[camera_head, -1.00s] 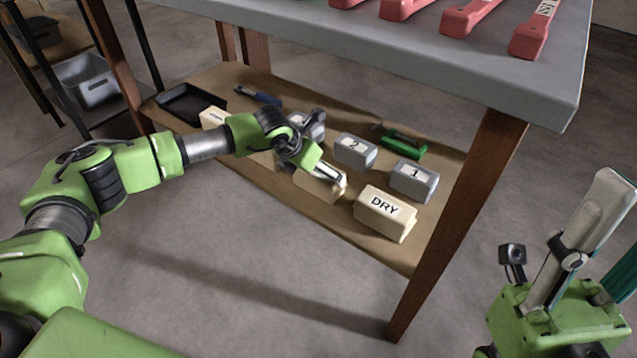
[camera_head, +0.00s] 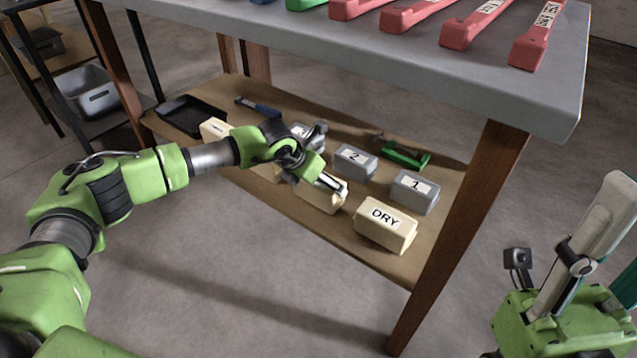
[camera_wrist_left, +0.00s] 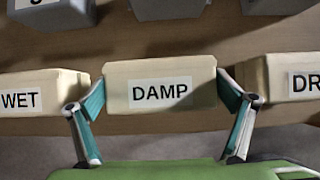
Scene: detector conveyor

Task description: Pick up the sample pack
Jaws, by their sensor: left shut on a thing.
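The cream pack labelled DAMP (camera_wrist_left: 158,72) fills the middle of the left wrist view. In the head view it is the cream block (camera_head: 318,200) on the lower shelf. My left gripper (camera_wrist_left: 160,100) has a finger on each side of the pack and is shut on it. In the head view my left gripper (camera_head: 331,183) covers part of the pack. The pack looks upright; I cannot tell if it is clear of the shelf. My right gripper (camera_head: 590,240) points up at the right edge, partly cut off.
The DRY pack (camera_head: 386,224) and WET pack (camera_wrist_left: 28,92) flank it on the lower shelf (camera_head: 420,258). Grey blocks 1 (camera_head: 414,192) and 2 (camera_head: 355,162) stand behind. A black tray (camera_head: 192,116) lies at the left. The tabletop (camera_head: 420,70) overhangs; a wooden leg (camera_head: 470,215) stands at right.

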